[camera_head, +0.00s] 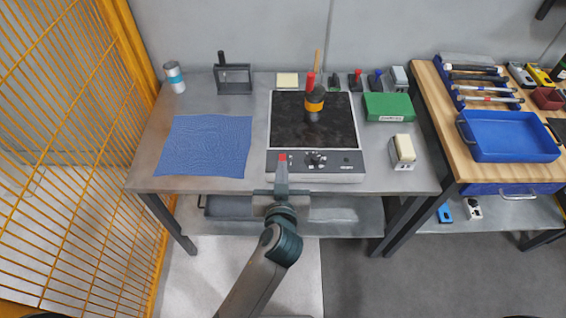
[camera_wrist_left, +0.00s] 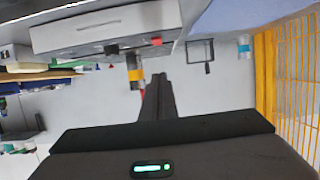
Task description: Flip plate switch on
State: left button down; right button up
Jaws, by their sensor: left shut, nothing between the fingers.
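The plate (camera_head: 292,175) is a flat hot-plate unit with a dark top and a light front panel. A small red switch (camera_head: 282,157) sits at the left of that panel, beside a dark knob (camera_head: 315,158). In the left wrist view the panel looks upside down, with the red switch (camera_wrist_left: 156,41) near its edge. My left gripper (camera_head: 281,168) is shut and empty, its fingertips at the panel just below the red switch. I cannot tell whether they touch. In the left wrist view the closed fingers (camera_wrist_left: 159,78) point toward the panel. My right gripper is not in view.
A blue mat (camera_head: 205,146) lies left, a green box (camera_head: 388,107) and a cream-topped block (camera_head: 403,150) right. An orange mesh fence (camera_head: 70,150) bounds the left side.

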pick_arm(q)
jog(key=v, duration=0.3)
jog(key=b+v, duration=0.1)
jog(key=shift+s+f, duration=0.3)
jog(key=shift+s, duration=0.1)
